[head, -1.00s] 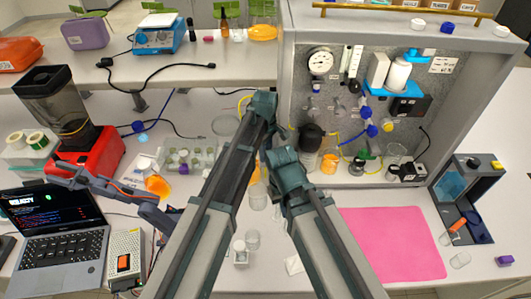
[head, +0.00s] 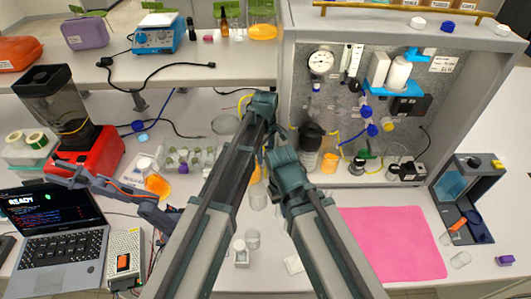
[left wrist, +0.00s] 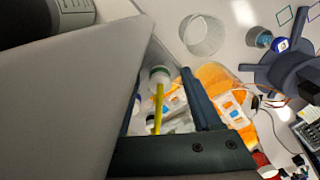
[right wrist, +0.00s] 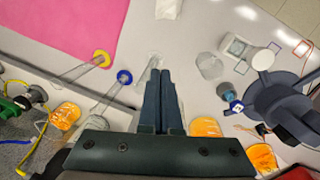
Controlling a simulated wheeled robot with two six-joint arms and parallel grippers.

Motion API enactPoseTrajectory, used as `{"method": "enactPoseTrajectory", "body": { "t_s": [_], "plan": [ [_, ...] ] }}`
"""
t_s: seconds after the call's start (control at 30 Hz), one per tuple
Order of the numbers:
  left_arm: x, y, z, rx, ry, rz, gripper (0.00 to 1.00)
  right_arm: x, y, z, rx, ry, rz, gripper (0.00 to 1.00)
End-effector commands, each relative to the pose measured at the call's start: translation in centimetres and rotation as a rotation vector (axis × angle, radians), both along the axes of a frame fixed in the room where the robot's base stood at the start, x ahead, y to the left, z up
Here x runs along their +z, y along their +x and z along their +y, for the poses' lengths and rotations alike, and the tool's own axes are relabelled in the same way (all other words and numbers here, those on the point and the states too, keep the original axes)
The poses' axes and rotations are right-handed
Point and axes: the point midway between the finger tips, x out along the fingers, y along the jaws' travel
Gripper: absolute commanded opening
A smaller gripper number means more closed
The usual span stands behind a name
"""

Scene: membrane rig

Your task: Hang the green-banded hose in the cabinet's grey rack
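In the left wrist view a round white end with a green band (left wrist: 160,75) shows beyond my left fingers, with a thin yellow tube in front of it. I cannot tell whether this is the green-banded hose. My left gripper (head: 262,105) is at the cabinet's left edge; its fingers (left wrist: 168,105) look apart, with nothing clearly gripped. My right gripper (head: 285,160) is in front of the cabinet's lower left; the right wrist view shows its fingers (right wrist: 160,80) together and empty. The cabinet (head: 410,165) has a grey speckled back panel. I cannot make out the grey rack.
A pink mat (head: 395,245) lies in front. Clear beakers (head: 253,240) stand near my arms. A grey wall (left wrist: 65,90) fills the left wrist view's left half.

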Motion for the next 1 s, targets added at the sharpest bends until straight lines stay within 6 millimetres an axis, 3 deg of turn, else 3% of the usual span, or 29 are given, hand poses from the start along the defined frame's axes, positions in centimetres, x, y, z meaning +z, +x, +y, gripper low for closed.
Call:
{"method": "enactPoseTrajectory", "body": {
  "t_s": [0.47,1.0],
  "plan": [
    [1.3,0.0,0.0,0.000,0.000,0.000,0.65,1.3,0.0,0.0,0.001,0.000,0.000,0.00],
    [8.7,0.0,0.0,0.000,0.000,0.000,0.65,8.7,-0.1,0.0,0.002,-0.001,0.003,0.00]
  ]
}}
